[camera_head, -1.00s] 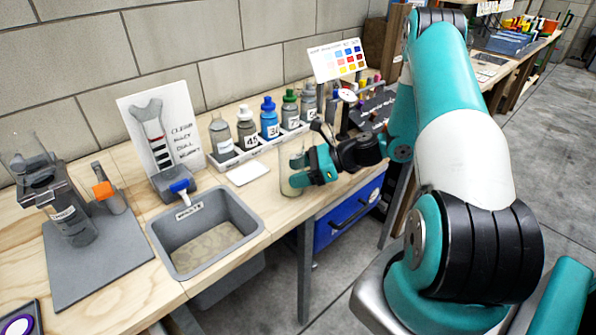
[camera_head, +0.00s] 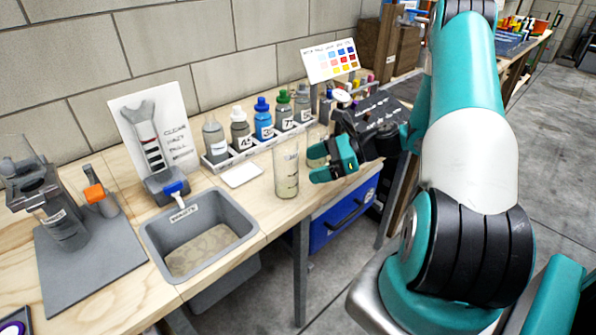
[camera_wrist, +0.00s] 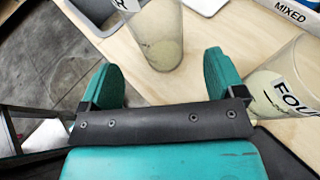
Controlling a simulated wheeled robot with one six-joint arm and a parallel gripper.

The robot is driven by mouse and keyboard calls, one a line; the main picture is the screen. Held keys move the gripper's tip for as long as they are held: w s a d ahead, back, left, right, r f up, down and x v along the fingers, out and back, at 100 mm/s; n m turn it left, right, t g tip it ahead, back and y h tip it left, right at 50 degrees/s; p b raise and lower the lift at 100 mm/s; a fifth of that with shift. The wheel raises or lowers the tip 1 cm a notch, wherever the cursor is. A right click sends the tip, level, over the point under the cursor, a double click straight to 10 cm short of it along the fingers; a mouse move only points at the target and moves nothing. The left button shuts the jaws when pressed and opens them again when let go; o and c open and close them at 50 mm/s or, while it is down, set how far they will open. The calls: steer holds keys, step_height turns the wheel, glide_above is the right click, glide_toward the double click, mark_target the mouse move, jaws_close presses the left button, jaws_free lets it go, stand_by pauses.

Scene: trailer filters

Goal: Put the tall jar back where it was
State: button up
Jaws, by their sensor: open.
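A tall clear jar (camera_head: 287,180) with pale contents low inside stands upright on the bench near its front edge. My gripper (camera_head: 314,163) is just to its right, open and empty, with its fingers towards the jar. In the wrist view, the jar (camera_wrist: 158,38) stands ahead of the gap between the two spread teal fingers of my gripper (camera_wrist: 158,62). It appears apart from them, and its top is cut off by the frame. A second clear container (camera_wrist: 285,80) with a partly visible label stands right of the fingers in the wrist view.
A grey waste basin (camera_head: 200,232) lies left of the jar. Behind are a white pad (camera_head: 242,174) and a rack (camera_head: 262,146) of several capped bottles. A colour chart (camera_head: 332,62) stands at the back. A blue drawer (camera_head: 343,213) is under the bench.

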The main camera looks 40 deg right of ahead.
steer(key=v, duration=0.5)
steer(key=shift+s+d+r, duration=0.1)
steer(key=shift+s+d, duration=0.1)
steer(key=shift+d, duration=0.05)
